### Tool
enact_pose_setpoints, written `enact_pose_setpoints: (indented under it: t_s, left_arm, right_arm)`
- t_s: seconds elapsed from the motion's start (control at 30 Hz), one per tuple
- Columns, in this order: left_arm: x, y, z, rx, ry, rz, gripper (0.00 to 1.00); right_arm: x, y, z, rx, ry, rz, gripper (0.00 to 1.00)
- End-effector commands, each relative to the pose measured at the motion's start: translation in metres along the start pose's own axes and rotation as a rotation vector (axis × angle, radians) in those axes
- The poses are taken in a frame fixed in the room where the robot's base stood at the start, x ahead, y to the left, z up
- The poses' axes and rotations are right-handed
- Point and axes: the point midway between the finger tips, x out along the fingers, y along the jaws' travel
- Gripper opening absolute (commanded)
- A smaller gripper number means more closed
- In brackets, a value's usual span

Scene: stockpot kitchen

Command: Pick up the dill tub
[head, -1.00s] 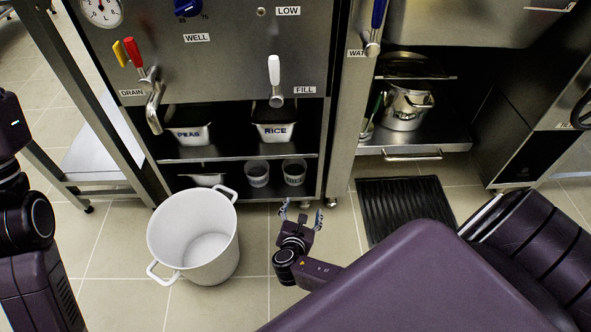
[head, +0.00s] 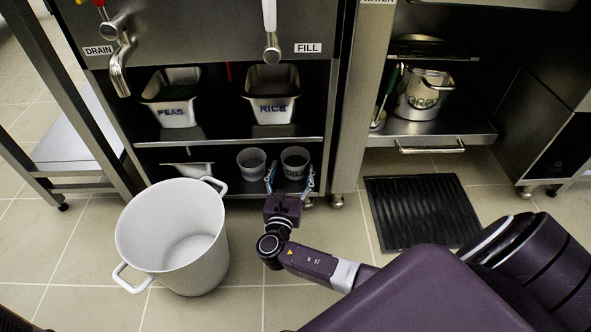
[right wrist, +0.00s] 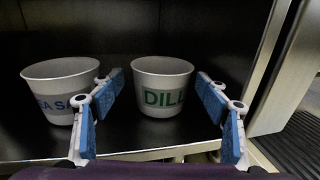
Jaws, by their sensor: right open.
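The dill tub (right wrist: 160,84) is a small grey round tub with a green DILL label. It stands upright on the low shelf, and in the head view it is the right one of two small tubs (head: 295,161). My right gripper (head: 290,176) is open in front of it. In the right wrist view the blue-padded fingers (right wrist: 164,108) are spread apart, with the tub between and beyond them. I cannot tell whether either finger touches it. My left gripper is not in view.
A second tub (right wrist: 60,88), partly labelled SEA SA, stands close to the left. Peas (head: 176,115) and rice (head: 270,108) pans sit on the shelf above. A large white pot (head: 135,248) stands on the floor left of my right arm. A black mat (head: 420,212) lies to the right.

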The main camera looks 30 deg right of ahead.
Motion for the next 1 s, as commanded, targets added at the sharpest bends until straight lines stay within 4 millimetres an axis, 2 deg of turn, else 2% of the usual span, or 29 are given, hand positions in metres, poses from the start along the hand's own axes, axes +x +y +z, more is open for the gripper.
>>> enact_pose_setpoints:
  t_s: [0.1,0.3,0.63,0.93,1.0]
  left_arm:
    - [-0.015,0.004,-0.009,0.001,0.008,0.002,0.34]
    - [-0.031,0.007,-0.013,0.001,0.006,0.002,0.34]
    - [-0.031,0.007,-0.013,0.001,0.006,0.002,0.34]
    - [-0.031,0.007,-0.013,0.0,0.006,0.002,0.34]
    - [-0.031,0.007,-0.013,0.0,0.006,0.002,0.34]
  right_arm:
    - [0.015,-0.002,-0.008,0.001,-0.003,-0.001,0.68]
    - [0.039,-0.003,-0.007,0.0,-0.001,-0.002,0.68]
    - [0.045,-0.003,-0.003,0.0,0.001,0.0,0.68]
    - [0.044,-0.003,-0.004,0.0,0.002,0.0,0.35]
    - [0.044,-0.003,-0.003,0.0,0.001,0.0,0.33]
